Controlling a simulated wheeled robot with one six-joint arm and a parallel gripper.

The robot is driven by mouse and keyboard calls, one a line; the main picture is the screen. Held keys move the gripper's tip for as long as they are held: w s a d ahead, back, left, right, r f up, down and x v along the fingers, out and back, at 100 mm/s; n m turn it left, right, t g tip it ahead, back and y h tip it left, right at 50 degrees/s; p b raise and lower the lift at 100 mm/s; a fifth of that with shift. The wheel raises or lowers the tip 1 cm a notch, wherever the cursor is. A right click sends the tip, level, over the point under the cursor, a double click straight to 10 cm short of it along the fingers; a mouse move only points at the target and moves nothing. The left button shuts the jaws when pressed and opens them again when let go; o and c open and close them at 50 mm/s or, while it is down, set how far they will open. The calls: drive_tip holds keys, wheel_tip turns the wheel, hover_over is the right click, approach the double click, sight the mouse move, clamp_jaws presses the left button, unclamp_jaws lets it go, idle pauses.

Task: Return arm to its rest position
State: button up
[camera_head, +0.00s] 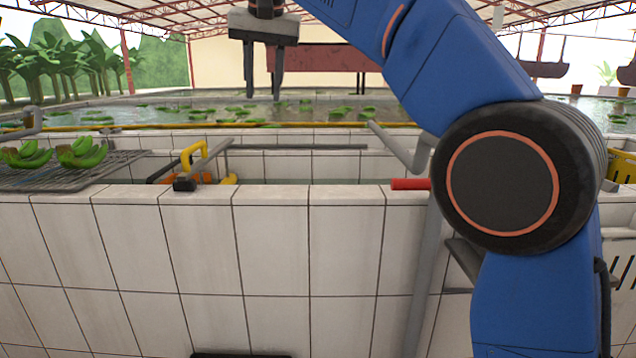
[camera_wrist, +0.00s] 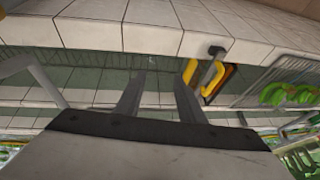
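My gripper (camera_head: 264,92) hangs at the upper left of centre in the head view, with its two grey fingers pointing down. The fingers are apart and nothing is between them. In the wrist view my gripper (camera_wrist: 160,78) also shows open and empty, with a narrow trough behind the fingers. My blue arm fills the right side of the head view and bends at a large dark joint. No object is held.
A white tiled wall (camera_head: 270,240) stands in front. A yellow-handled tool (camera_head: 193,158) lies on its edge. A red-ended bar (camera_head: 410,184) is near my arm. A yellow crate (camera_head: 624,165) is at right.

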drive_tip(key=s+d+f, duration=0.4)
drive_tip(key=d+f, duration=0.1)
drive_tip(key=d, duration=0.4)
drive_tip(key=s+d+f, duration=0.4)
drive_tip(key=d+f, duration=0.1)
drive_tip(key=d, duration=0.5)
drive_tip(key=s+d+f, duration=0.3)
drive_tip(key=d+f, duration=0.3)
drive_tip(key=d, duration=0.3)
drive_tip(key=s+d+f, duration=0.4)
drive_tip(key=s+f, duration=0.3)
drive_tip(key=f, duration=0.2)
drive_tip(key=s+d+f+h, duration=0.1)
drive_tip(key=s+d+f, duration=0.3)
drive_tip(key=s+f, duration=0.3)
drive_tip(key=s+d+f, duration=0.4)
drive_tip(key=s+f, duration=0.3)
drive_tip(key=f, duration=0.5)
drive_tip(key=shift+d+h, duration=0.25)
drive_tip(key=shift+h, duration=0.05)
